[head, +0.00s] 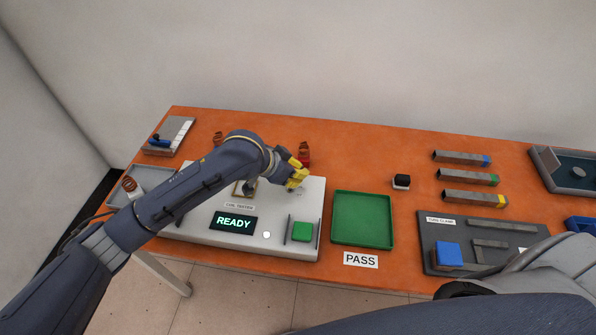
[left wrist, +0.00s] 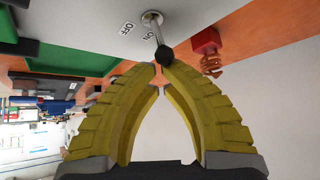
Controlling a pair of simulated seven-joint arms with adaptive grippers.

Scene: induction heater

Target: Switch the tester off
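The tester (head: 205,230) is a pale box on the orange table with a lit READY display (head: 233,222). In the left wrist view its toggle lever (left wrist: 158,32) has a metal stem and a black knob (left wrist: 168,56). The lever stands beside the printed ON label (left wrist: 148,35); the OFF label (left wrist: 127,27) is farther from it. My left gripper (head: 298,178) is over the tester's back right part. My right gripper is out of view.
A green tray (head: 362,193) marked PASS stands right of the tester. A red-based coil (head: 305,155) stands behind the gripper. Several bars and a coil clamp plate (head: 435,230) lie farther right.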

